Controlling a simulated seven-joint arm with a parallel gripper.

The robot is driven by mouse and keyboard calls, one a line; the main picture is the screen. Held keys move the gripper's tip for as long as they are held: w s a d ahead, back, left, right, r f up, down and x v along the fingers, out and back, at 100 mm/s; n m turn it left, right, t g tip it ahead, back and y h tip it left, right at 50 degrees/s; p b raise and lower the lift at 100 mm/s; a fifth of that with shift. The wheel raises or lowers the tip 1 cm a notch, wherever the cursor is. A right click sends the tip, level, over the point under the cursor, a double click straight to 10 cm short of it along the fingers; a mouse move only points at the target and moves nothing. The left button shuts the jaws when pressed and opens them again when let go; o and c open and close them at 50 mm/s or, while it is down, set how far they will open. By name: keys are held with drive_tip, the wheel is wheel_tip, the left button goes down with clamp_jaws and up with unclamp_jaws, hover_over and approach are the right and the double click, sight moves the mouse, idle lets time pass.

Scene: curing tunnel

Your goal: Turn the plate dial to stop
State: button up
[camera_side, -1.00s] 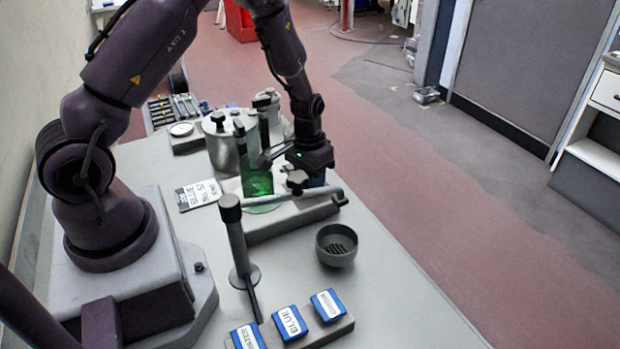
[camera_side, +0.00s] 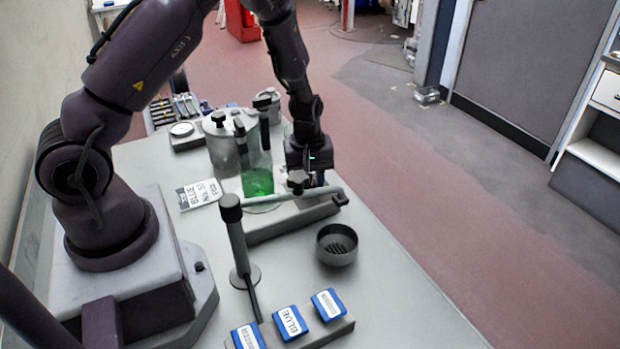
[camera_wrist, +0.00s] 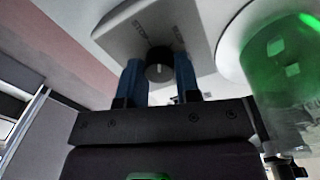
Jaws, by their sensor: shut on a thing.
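The plate (camera_side: 285,217) is a low grey block on the bench, with a flask of green liquid (camera_side: 258,182) standing on it. In the wrist view the plate (camera_wrist: 115,28) carries the words STOP and RUN beside a round black dial (camera_wrist: 158,62). A light mark shows on the dial's face; which word it points at is unclear. My gripper (camera_wrist: 158,76) has its two blue fingers on either side of the dial, shut on it. In the side view my gripper (camera_side: 313,178) points down at the plate's far end and the dial is hidden.
A rod with a clamp (camera_side: 300,193) crosses just in front of my gripper. The flask (camera_wrist: 285,60) is close at the right in the wrist view. A dark bowl (camera_side: 337,246) and blue labelled blocks (camera_side: 290,322) stand nearer. The bench's right edge is close.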

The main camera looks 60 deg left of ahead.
drive_tip(key=n, duration=0.5)
drive_tip(key=shift+n, duration=0.4)
idle(0.3)
drive_tip(key=o, duration=0.9)
drive_tip(key=r, duration=1.3)
drive_tip(key=shift+s+d, duration=0.1)
drive_tip(key=shift+s, duration=0.2)
